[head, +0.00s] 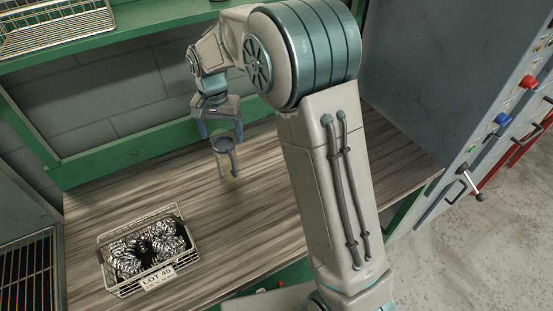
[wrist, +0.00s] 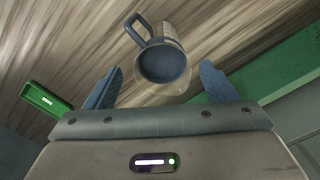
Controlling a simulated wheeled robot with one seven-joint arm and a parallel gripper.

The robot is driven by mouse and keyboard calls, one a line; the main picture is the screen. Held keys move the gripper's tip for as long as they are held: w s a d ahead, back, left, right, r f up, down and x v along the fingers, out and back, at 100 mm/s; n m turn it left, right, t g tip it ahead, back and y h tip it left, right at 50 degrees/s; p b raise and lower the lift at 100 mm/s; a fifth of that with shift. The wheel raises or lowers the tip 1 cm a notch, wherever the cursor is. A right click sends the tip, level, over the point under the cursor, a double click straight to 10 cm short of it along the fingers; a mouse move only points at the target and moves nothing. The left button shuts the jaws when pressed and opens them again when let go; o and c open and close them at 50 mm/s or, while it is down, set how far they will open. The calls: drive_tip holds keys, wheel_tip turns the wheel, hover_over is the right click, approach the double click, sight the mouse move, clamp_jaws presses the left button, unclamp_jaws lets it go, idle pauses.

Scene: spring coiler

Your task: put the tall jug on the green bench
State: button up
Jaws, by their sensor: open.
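The jug (head: 224,160) is pale-bodied with a dark blue-grey inside and handle. It appears to stand upright on the wood-grain top of the green-framed bench (head: 262,200). In the wrist view the jug (wrist: 166,62) shows from above, with its open mouth toward me and its handle at upper left. My gripper (head: 220,134) is above the jug in the head view, with its blue fingers spread. In the wrist view my gripper (wrist: 160,70) is open, one finger to each side of the jug, with gaps showing. The jug's far side is hidden.
A wire basket (head: 150,255) of metal springs, labelled LOT 45, sits at the bench's front left. A green upper shelf (head: 90,48) carries a wire rack. A grey cabinet (head: 430,90) with red and blue buttons stands at right. The bench between basket and jug is clear.

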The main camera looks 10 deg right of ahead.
drive_tip(key=s+d+r+n+t, duration=0.2)
drive_tip(key=s+d+r, duration=0.7)
drive_tip(key=s, duration=0.4)
drive_tip(key=s+d+f+n, duration=0.1)
drive_tip(key=s+d, duration=0.2)
drive_tip(key=s, duration=0.3)
drive_tip(key=s+d+f+n+t, duration=0.1)
drive_tip(key=s+d, duration=0.2)
drive_tip(key=s, duration=0.3)
drive_tip(key=shift+s+d, duration=0.3)
drive_tip(key=shift+d, duration=0.1)
